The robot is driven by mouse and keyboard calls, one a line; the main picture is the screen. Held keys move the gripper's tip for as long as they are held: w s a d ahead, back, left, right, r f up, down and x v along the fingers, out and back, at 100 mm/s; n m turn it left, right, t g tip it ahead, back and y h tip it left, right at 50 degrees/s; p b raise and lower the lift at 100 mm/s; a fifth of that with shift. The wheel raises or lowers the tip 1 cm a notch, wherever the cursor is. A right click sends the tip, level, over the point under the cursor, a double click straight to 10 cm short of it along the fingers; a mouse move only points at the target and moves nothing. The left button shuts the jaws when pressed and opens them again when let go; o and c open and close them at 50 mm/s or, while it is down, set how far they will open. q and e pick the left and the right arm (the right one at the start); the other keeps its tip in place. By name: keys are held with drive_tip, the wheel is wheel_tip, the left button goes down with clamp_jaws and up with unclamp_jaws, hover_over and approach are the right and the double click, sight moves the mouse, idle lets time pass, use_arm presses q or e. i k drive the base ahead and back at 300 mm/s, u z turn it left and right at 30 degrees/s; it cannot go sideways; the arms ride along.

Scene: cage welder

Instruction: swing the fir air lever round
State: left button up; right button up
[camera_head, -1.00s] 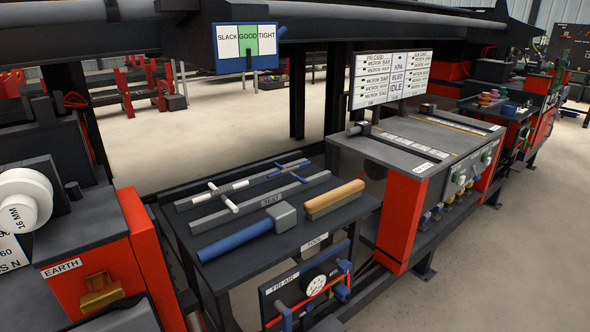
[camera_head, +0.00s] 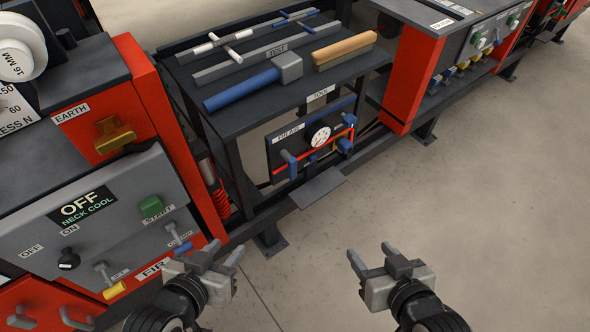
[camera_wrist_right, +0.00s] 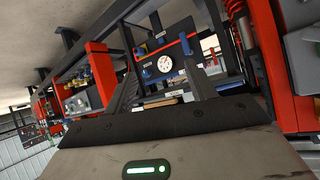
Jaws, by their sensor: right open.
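The FIR AIR panel (camera_head: 306,155) hangs below the front of the tool bench in the head view. It carries a round white gauge (camera_head: 320,136), a blue-handled lever (camera_head: 291,166) under the FIR AIR label, and another blue handle (camera_head: 345,146) at its right. My right gripper (camera_head: 369,250) is open and empty, in front of and below the panel, touching nothing. The right wrist view shows the gauge (camera_wrist_right: 165,63) between the fingers, some way beyond them. My left gripper (camera_head: 224,252) has its fingers apart, empty, left of and below the panel.
A dark plate (camera_head: 317,187) juts out below the panel. The bench holds a blue-handled hammer (camera_head: 255,84), a wooden-backed brush (camera_head: 344,50) and T-handled rods (camera_head: 231,46). The floor (camera_head: 460,200) at right is clear.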

sight(293, 161)
drive_tip(key=u, duration=1.45)
drive_tip(key=k, duration=0.85)
drive_tip(key=z, duration=1.85)
drive_tip(key=i, duration=0.5)
